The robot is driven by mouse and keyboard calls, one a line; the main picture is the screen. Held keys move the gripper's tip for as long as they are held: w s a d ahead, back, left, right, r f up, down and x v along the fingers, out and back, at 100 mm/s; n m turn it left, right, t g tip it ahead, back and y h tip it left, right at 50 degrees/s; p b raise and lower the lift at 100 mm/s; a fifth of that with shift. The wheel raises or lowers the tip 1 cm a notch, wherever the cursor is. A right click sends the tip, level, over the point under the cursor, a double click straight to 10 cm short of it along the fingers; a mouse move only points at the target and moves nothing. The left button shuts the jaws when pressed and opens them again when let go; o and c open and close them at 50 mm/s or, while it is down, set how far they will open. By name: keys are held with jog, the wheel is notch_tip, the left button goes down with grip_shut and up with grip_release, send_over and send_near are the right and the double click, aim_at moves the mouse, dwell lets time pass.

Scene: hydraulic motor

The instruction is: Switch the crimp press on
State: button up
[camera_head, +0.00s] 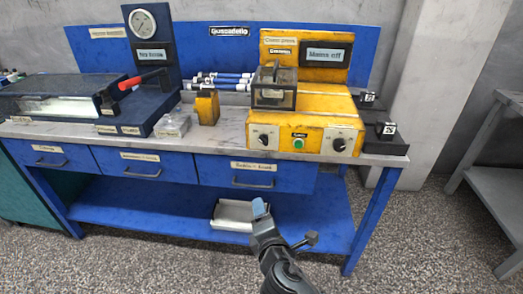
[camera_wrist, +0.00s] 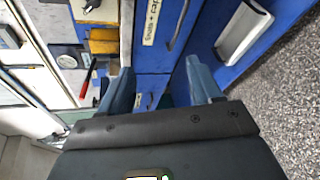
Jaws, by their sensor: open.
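The crimp press (camera_head: 300,122) is a yellow machine on the right half of the bench. Its front has a dark rotary knob (camera_head: 263,140) at the left, a green button (camera_head: 298,143) in the middle and another rotary knob (camera_head: 339,144) at the right. A display (camera_head: 328,54) on its back panel appears to read "Mains off". My gripper (camera_head: 261,208) is in front of the bench, below the drawers and well short of the press. In the wrist view my gripper (camera_wrist: 162,86) shows two blue fingers spread apart with nothing between them.
The blue bench has drawers (camera_head: 254,173) and a lower shelf (camera_head: 150,208) holding a white tray (camera_head: 232,215). A gauge (camera_head: 143,23) and a red-handled device (camera_head: 140,79) stand at left. Dark blocks (camera_head: 385,133) sit right of the press. A grey table (camera_head: 495,180) is far right.

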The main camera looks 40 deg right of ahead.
aim_at(263, 143)
jog(key=w+d+r+h, duration=0.1)
jog(key=w+d+r, duration=0.1)
jog(key=w+d, duration=0.2)
jog(key=w+d+r+n+h, duration=0.1)
jog(key=w+d+r+h, duration=0.1)
jog(key=w+d, duration=0.3)
jog(key=w+d+r+g+h, duration=0.1)
jog(key=w+d+r+h, duration=0.1)
jog(key=w+d+r, duration=0.2)
jog(key=shift+w+d+r+n, duration=0.25)
jog(key=shift+w+d+n, duration=0.2)
jog(key=shift+w, duration=0.1)
jog(key=c, duration=1)
jog(key=shift+b, duration=0.35)
jog(key=shift+c, duration=0.2)
